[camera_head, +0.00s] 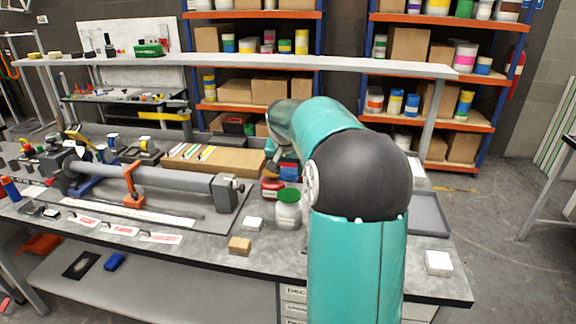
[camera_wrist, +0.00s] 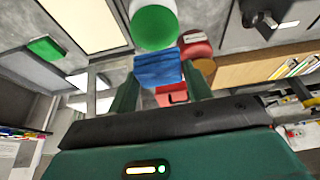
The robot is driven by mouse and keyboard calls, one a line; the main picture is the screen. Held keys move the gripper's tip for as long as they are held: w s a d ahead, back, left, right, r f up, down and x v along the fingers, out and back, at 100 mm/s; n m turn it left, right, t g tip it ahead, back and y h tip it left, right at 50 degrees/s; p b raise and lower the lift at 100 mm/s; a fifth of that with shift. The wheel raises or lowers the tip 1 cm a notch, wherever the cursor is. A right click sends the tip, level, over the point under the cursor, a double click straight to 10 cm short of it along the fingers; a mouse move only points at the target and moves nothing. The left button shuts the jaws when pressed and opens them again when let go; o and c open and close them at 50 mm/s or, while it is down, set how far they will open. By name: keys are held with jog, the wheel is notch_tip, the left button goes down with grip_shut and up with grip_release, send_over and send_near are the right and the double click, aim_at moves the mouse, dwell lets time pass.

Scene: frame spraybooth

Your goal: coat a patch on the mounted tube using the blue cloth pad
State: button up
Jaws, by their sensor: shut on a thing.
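The mounted tube (camera_head: 160,177) is a grey pipe lying level in a fixture at the left of the bench. An orange clamp (camera_head: 133,186) stands around its middle and a grey end block (camera_head: 226,191) is at its right end. My gripper (camera_wrist: 160,82) is shut on the blue cloth pad (camera_wrist: 158,69), whose face shows between the fingertips. A red part shows just behind the pad between the fingers. In the head view the pad (camera_head: 289,172) shows beside my arm, above the jars and right of the tube. My arm hides most of the gripper there.
A white jar with a green lid (camera_head: 288,210) and a red tin (camera_head: 271,188) stand close by the gripper. A brown board (camera_head: 215,160) with striped strips lies behind the tube. A small tan block (camera_head: 240,246) sits near the front edge. A grey tray (camera_head: 430,215) is at right.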

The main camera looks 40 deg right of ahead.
aim_at(288, 178)
jog(key=shift+a+f, duration=0.15)
jog(key=shift+f, duration=0.25)
jog(key=shift+s+f, duration=0.1)
jog(key=shift+f, duration=1.95)
jog(key=shift+f, duration=1.05)
jog(key=shift+r, duration=3.55)
